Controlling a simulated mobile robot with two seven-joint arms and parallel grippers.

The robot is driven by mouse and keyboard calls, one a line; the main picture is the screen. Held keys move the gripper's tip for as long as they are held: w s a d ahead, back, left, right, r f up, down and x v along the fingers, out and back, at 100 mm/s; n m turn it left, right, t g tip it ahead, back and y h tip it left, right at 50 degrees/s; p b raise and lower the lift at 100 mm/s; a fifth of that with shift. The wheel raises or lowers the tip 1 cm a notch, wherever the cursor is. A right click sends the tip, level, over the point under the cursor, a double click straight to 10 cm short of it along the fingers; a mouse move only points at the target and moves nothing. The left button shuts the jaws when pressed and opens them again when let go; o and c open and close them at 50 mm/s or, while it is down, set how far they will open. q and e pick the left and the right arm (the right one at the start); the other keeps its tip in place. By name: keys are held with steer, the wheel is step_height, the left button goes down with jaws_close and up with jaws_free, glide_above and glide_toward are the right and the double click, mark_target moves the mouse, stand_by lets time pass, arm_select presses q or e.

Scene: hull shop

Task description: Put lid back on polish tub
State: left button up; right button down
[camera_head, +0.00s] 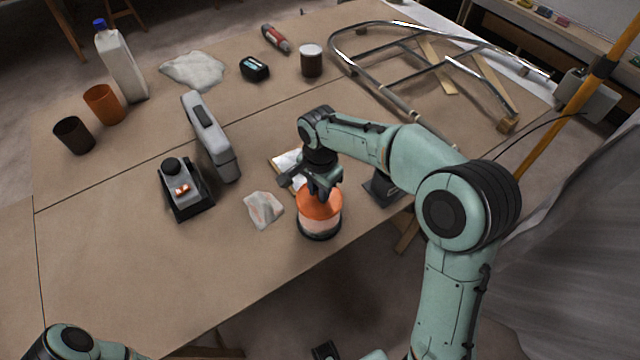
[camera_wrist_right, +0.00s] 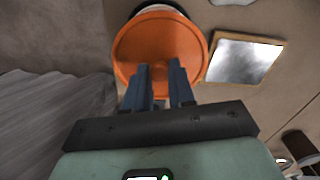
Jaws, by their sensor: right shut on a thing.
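The polish tub (camera_head: 320,224) stands near the front edge of the table, a pale tub with a dark base. The orange lid (camera_head: 319,203) is over its top. In the right wrist view the round orange lid (camera_wrist_right: 148,42) fills the upper middle, with a dark and white rim of the tub (camera_wrist_right: 166,7) showing past its far edge. My right gripper (camera_head: 322,190) points down and is shut on the lid. I cannot tell whether the lid touches the tub's rim.
A crumpled cloth (camera_head: 264,209) lies just left of the tub, and a wood-edged sheet (camera_head: 284,161) lies behind it. A sander-like tool (camera_head: 182,189) and a grey case (camera_head: 212,137) stand further left. A metal rail frame (camera_head: 395,98) lies at the back right. The table's front left is clear.

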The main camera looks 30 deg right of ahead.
mark_target(319, 205)
steer(key=shift+a+f+b, duration=0.1)
steer(key=shift+f+b, duration=0.6)
steer(key=shift+f, duration=0.2)
step_height(319, 205, down, 2)
steer(key=shift+f+b, duration=0.25)
steer(key=shift+b, duration=0.7)
arm_select(q)
steer(key=shift+s+f+b, duration=0.2)
steer(key=shift+s+f, duration=0.1)
steer(key=shift+f, duration=0.5)
steer(key=shift+s+f+b, duration=0.2)
steer(key=shift+s+f, duration=0.05)
steer(key=shift+f, duration=0.5)
steer(key=shift+s+f+b, duration=0.2)
steer(key=shift+s+f, duration=0.1)
steer(key=shift+f, duration=0.5)
arm_select(e)
steer(key=shift+f, duration=1.05)
arm_select(q)
steer(key=shift+w+r, duration=0.1)
steer(key=shift+r, duration=0.15)
steer(key=shift+r+p, duration=0.1)
steer(key=shift+p, duration=0.2)
arm_select(e)
steer(key=shift+f, duration=0.1)
steer(key=shift+c, duration=2)
jaws_free()
